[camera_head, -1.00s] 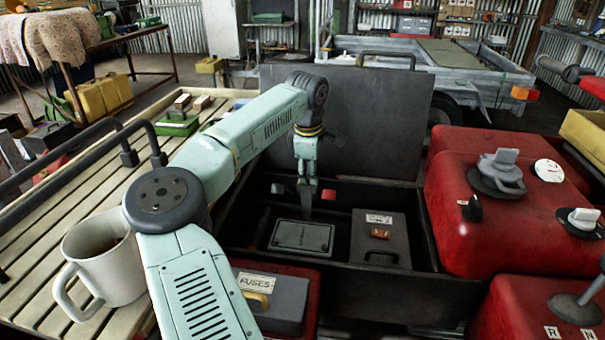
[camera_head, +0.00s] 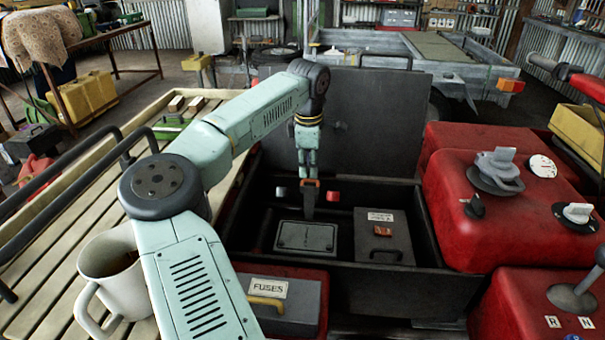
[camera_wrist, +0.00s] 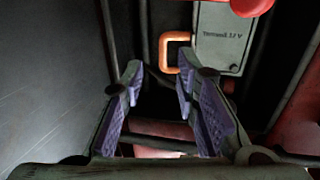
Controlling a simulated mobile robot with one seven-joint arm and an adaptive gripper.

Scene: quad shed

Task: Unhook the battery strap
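The battery (camera_head: 306,237) is a grey block low in the open black box, and its label shows in the wrist view (camera_wrist: 222,36). A red terminal cap (camera_wrist: 250,7) is at its edge. An orange strap hook (camera_wrist: 176,50), a square loop, stands beside the battery's left side, beyond my fingertips. My gripper (camera_wrist: 158,78) is open and empty, with purple pads. In the head view my gripper (camera_head: 309,208) points down into the box behind the battery's grey top. The strap's far end is hidden, and I cannot tell whether a finger touches the hook.
The raised black lid (camera_head: 365,125) stands behind. A grey case (camera_head: 381,250) sits right of the battery. A red tank (camera_head: 455,180) borders the right side. A fuse box (camera_head: 290,305) is in front, and a mug (camera_head: 122,295) stands on the slatted rack at left.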

